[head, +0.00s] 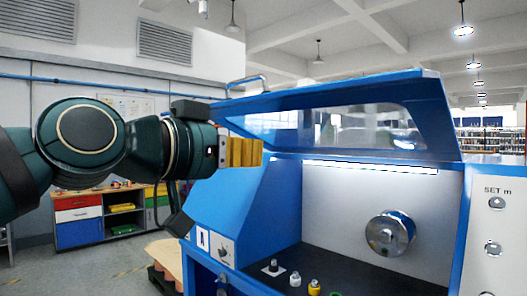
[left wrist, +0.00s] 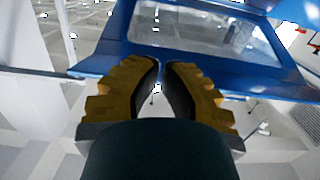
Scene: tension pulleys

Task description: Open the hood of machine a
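Machine a (head: 225,190) is a blue cabinet marked with a letter A label (head: 203,239). Its blue hood (head: 440,110) with a clear window is raised, and the interior below is exposed. A metal handle (head: 247,84) sits on the hood's raised edge. My left gripper (head: 258,152), with yellow fingers, is level at the left of the hood, below the handle; I cannot tell whether it touches the hood. In the left wrist view the fingertips (left wrist: 161,66) are nearly together with nothing between them, and the hood (left wrist: 125,45) lies beyond. My right gripper is not in view.
Inside the machine are a metal disc (head: 390,232) on the back wall and small pegs (head: 295,279) on the dark bed. A control panel (head: 494,225) is at the right.

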